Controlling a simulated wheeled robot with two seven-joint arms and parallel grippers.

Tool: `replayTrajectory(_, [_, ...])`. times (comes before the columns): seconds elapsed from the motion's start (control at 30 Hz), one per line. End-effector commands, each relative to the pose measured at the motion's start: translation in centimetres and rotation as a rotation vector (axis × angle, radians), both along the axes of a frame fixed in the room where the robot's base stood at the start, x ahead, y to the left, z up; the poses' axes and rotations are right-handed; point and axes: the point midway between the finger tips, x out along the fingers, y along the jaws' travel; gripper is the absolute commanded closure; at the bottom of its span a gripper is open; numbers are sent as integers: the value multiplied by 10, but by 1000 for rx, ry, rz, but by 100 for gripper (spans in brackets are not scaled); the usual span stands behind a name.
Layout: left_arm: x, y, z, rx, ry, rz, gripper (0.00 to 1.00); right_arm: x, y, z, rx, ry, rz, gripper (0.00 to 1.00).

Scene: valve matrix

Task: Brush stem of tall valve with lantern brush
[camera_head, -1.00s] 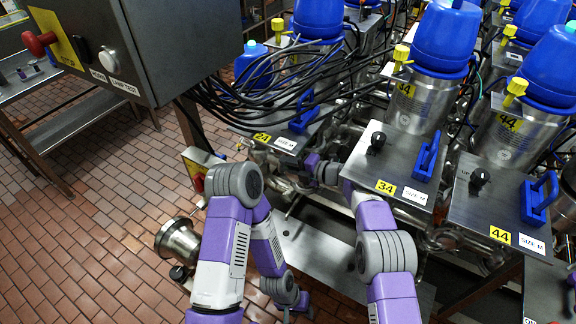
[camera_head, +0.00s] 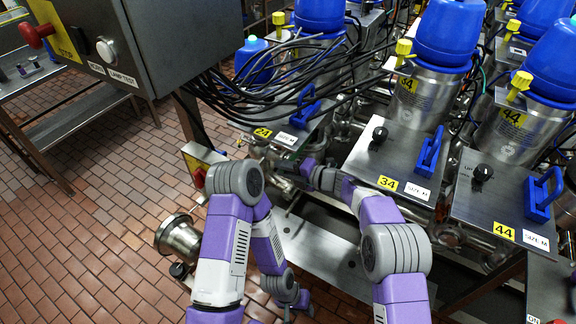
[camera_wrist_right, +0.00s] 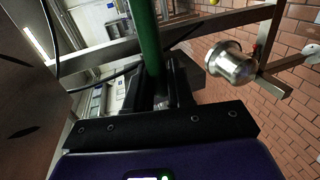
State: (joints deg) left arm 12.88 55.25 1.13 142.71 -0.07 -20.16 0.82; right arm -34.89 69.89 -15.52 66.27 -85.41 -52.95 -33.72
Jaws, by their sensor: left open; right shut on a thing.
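My right gripper (camera_wrist_right: 160,88) is shut on a green rod in the right wrist view, likely the handle of the lantern brush (camera_wrist_right: 149,35). The brush head is out of that view. In the head view, my right gripper (camera_head: 288,163) is small and dark beside the box marked 24, and the brush cannot be made out. My left gripper (camera_head: 296,308) hangs low, open and empty, with its fingers hardly visible. Blue-capped steel valves stand behind the boxes, including one behind box 34 (camera_head: 424,100). I cannot tell which is the tall valve, and no stem is clearly visible.
Black cables (camera_head: 265,92) hang over box 24. A grey control cabinet (camera_head: 165,45) stands at upper left. Boxes 34 (camera_head: 400,160) and 44 (camera_head: 497,200) have blue handles. A steel cylinder (camera_head: 178,240) sits left of my left arm. Brick floor is clear at left.

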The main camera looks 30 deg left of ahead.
Motion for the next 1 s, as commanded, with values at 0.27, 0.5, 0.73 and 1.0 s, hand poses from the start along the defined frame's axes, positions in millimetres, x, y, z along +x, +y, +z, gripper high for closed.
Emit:
replayTrajectory(0.27, [0, 0, -11, 0, 0, 0, 57, -23, 2, -1, 1, 0, 1, 100])
replayTrajectory(0.5, [0, 0, -20, 0, 0, 0, 57, -43, 3, -1, 0, 1, 2, 100])
replayTrajectory(0.73, [0, 0, -30, 0, 0, 0, 57, -61, 5, -1, 1, 0, 2, 100])
replayTrajectory(1.0, [0, 0, -43, 0, 0, 0, 57, -82, 7, -1, 1, -1, 1, 100])
